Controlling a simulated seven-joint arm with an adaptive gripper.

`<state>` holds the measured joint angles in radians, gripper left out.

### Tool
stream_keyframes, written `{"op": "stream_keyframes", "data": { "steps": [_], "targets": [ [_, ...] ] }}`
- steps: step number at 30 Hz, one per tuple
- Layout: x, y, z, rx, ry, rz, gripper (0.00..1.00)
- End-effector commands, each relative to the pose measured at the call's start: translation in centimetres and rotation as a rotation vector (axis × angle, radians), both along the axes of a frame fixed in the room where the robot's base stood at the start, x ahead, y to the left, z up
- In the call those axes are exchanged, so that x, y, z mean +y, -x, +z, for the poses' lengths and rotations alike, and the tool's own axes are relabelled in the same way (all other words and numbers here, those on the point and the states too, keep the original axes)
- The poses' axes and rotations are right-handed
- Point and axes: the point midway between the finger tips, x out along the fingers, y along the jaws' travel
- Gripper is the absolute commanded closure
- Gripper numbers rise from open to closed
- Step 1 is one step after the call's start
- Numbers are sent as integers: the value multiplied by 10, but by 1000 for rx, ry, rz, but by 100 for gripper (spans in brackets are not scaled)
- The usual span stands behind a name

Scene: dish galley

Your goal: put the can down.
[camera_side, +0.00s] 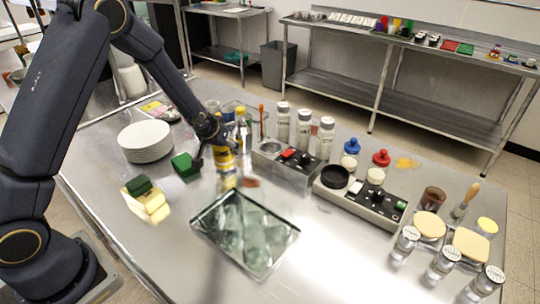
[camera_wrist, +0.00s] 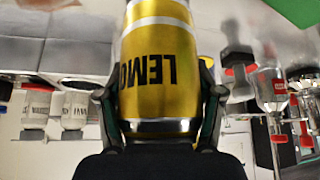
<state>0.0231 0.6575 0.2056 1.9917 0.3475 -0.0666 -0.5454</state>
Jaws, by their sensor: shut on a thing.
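The can (camera_wrist: 158,65) is yellow with a silver band and dark letters reading "LEMO", which appear upside down in the wrist view. My gripper (camera_wrist: 160,115) is shut on it, one dark finger pressed against each side. In the side view the can (camera_side: 225,160) is upright at the end of my arm, partly behind my gripper (camera_side: 215,145). Its reflection shows on the steel table (camera_side: 330,255) just below it. I cannot tell whether its base touches the table.
A shiny tray (camera_side: 205,235) lies in front of the can. A plate stack (camera_side: 147,141), a green block (camera_side: 185,164) and a yellow sponge (camera_side: 146,203) are to the left. Bare table lies around the tray.

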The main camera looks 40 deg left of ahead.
Motion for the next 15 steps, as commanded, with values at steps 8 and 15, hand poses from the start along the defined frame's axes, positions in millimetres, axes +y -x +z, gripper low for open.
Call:
{"op": "stream_keyframes", "data": {
  "steps": [8, 15],
  "targets": [
    [0, 0, 0, 0, -1, -1, 9],
    [0, 0, 0, 0, -1, -1, 9]
  ]
}}
